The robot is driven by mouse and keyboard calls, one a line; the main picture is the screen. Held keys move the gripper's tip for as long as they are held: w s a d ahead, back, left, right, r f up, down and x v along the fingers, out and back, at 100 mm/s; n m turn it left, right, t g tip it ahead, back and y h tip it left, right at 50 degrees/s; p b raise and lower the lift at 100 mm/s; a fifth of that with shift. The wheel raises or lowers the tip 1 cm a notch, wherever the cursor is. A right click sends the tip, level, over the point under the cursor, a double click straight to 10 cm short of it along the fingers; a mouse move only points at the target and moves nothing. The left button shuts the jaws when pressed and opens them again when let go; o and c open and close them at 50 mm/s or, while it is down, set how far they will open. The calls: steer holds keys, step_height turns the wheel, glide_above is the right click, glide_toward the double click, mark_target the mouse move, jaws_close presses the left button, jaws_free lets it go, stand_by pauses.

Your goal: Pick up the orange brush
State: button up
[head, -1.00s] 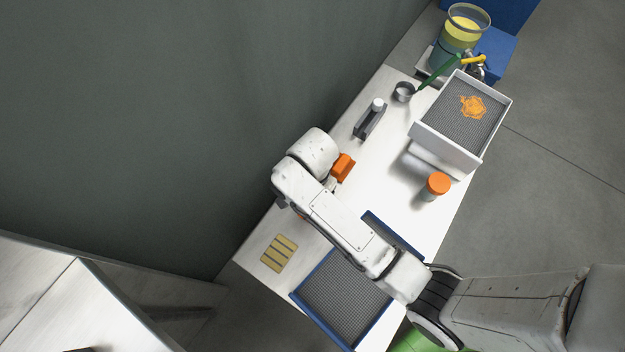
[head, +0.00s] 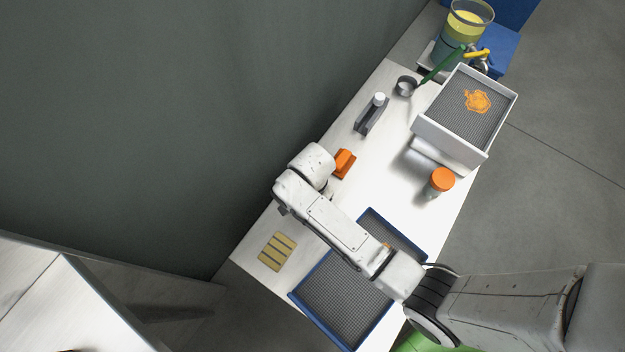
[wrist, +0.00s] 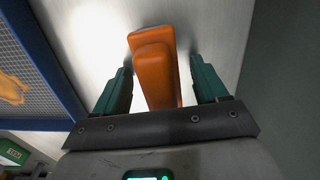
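The orange brush (head: 344,163) lies on the white table beside the end of my arm in the head view. In the wrist view the brush (wrist: 155,68) is a long orange block with a raised top part. My gripper (wrist: 160,72) is open, with one green finger on each side of the brush. Gaps show between the brush and both fingers, so neither finger touches it. In the head view the gripper is mostly hidden under my arm.
A blue-framed mesh tray (head: 318,318) lies partly under my arm. A jar with an orange lid (head: 442,180), a white mesh-topped box (head: 456,147), a grey holder (head: 369,118) and a yellow slatted piece (head: 278,251) stand around. A dark wall runs along the table's left side.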

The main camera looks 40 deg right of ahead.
steer(key=c, duration=1.2)
steer(key=shift+o, duration=0.2)
steer(key=shift+r, duration=0.55)
step_height(320, 180, up, 2)
steer(key=shift+r+p, duration=0.1)
steer(key=shift+p, duration=0.5)
steer(key=s+d+r+p, duration=0.4)
steer(key=s+d+r, duration=0.3)
steer(key=s+r, duration=0.2)
steer(key=s, duration=0.2)
steer(key=shift+s+d+r, duration=0.35)
steer(key=shift+d+r, duration=0.05)
jaws_close()
steer(key=o, duration=0.5)
jaws_free()
steer(key=c, duration=0.3)
steer(key=shift+p, duration=0.35)
steer(key=shift+c, duration=0.2)
